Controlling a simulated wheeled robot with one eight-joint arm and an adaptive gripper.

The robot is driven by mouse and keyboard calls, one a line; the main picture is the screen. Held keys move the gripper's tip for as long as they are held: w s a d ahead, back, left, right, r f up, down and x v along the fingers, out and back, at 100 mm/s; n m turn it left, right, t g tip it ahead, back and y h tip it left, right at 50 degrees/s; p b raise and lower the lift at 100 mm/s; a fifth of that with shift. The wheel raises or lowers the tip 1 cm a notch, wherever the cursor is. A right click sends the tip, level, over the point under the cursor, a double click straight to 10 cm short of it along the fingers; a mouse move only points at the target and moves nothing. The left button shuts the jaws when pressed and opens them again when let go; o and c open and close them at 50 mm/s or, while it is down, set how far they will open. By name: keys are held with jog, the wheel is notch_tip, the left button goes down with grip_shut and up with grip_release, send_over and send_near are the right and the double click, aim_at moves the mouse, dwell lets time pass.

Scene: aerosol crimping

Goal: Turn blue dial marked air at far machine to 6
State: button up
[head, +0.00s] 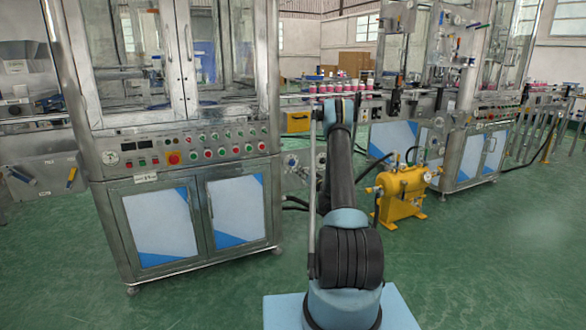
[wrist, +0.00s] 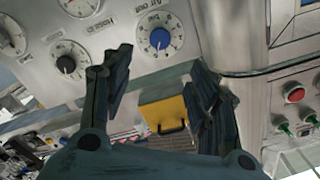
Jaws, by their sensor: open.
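In the wrist view a round white dial with a blue knob (wrist: 160,38) sits on a grey metal panel (wrist: 112,42). Its scale numbers and label are too small to read surely. My gripper (wrist: 156,64) is open, with one finger to the lower left of the blue knob and the other to its lower right. Nothing is between the fingers, and they look apart from the knob. In the head view my arm reaches away toward the line between the machines and hides the gripper; the blue dial cannot be made out there.
A dial with a black knob (wrist: 67,63) is left of the blue one, with more dials beyond. A yellow case (wrist: 165,115) shows below. A cable runs right of the dial. In the head view a yellow tank (head: 402,192) stands right of my arm, on open green floor.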

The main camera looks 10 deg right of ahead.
aim_at(293, 163)
jog(key=x, duration=1.5)
jog(key=shift+w+a, duration=0.1)
jog(key=shift+w, duration=0.25)
jog(key=c, duration=1.1)
